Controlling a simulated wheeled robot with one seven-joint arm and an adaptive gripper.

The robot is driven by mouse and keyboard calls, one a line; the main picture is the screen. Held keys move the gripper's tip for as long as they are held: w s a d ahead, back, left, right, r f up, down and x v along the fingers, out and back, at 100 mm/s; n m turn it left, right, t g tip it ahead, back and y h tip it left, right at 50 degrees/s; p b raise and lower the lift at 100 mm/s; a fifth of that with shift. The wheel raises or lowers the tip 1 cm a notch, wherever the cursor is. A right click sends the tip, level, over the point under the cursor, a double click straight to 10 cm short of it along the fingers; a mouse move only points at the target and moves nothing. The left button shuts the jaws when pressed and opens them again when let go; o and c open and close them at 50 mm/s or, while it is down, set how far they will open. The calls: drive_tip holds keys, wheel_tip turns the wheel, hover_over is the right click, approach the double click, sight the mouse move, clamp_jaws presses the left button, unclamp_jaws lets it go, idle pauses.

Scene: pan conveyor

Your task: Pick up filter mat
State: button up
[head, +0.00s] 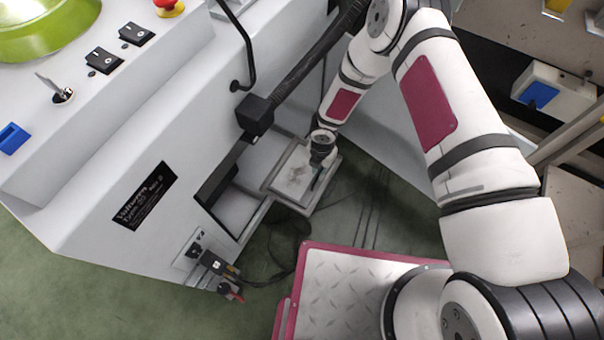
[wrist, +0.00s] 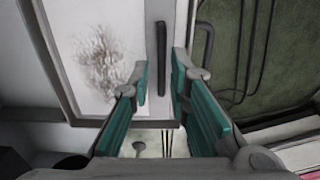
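The filter mat (wrist: 100,50) is a white panel with a brownish stain, lying in a grey frame on the left of the wrist view. In the head view the mat (head: 290,170) lies in the pulled-out drawer (head: 282,196) low on the white machine. A dark bar handle (wrist: 161,45) runs along the frame's side next to the mat. My gripper (wrist: 160,85) is open, its teal-padded fingers apart, with the handle's near end in line with the gap between them. I cannot tell whether they touch it. The gripper (head: 318,178) is above the drawer's right side in the head view.
The white machine (head: 110,200) stands left and behind the drawer, with a dark opening beside it. A black cable (head: 285,245) hangs near the green floor (head: 100,290). A box with a blue patch (head: 545,92) stands at the far right.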

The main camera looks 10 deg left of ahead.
sight(318, 176)
drive_tip(key=f, duration=0.1)
drive_tip(key=f+b, duration=0.1)
drive_tip(key=f, duration=0.2)
drive_tip(key=shift+s+f+b, duration=0.2)
drive_tip(key=shift+s+b, duration=0.1)
drive_tip(key=shift+b, duration=0.1)
clamp_jaws()
drive_tip(key=shift+r, duration=0.2)
